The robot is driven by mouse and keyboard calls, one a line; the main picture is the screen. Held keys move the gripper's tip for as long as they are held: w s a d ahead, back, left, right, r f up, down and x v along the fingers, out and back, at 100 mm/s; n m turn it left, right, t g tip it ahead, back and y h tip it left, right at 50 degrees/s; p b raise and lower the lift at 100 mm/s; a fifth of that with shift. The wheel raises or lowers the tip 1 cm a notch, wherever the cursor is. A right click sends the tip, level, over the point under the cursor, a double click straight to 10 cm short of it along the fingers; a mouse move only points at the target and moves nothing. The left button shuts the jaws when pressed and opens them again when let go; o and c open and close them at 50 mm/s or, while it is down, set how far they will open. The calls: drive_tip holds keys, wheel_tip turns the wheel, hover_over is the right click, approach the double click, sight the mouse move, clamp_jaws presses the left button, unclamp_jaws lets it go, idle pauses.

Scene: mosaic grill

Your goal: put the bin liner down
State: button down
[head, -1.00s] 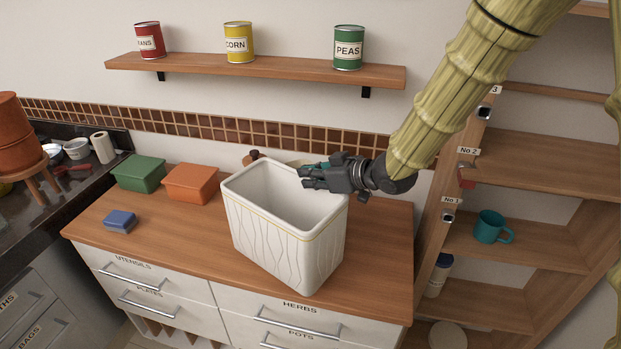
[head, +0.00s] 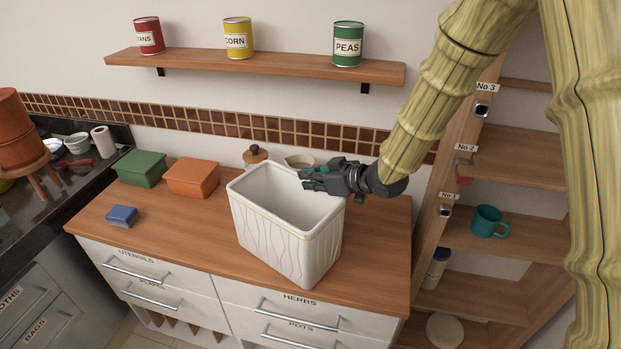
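The bin liner (head: 285,243) is a white, open-topped rectangular tub with wavy ribs and a thin yellow line under its rim. It is upright over the front right part of the wooden counter (head: 375,250), its lower front corner close to the counter's front edge. I cannot tell whether its base touches the wood. My gripper (head: 310,180) is at the liner's back rim near the right corner, its dark fingers closed about the rim. The finger beyond the rim is partly hidden.
An orange box (head: 192,177), a green box (head: 139,168) and a blue block (head: 122,215) sit on the counter's left. A brown-lidded jar (head: 256,155) and a pale bowl (head: 299,161) stand behind the liner. Shelves (head: 500,240) rise at the right.

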drive_tip(key=shift+f, duration=0.15)
drive_tip(key=c, duration=1.6)
unclamp_jaws()
drive_tip(key=shift+c, duration=0.2)
drive_tip(key=b+v, duration=0.2)
drive_tip(key=v, duration=1)
drive_tip(key=shift+s, duration=0.1)
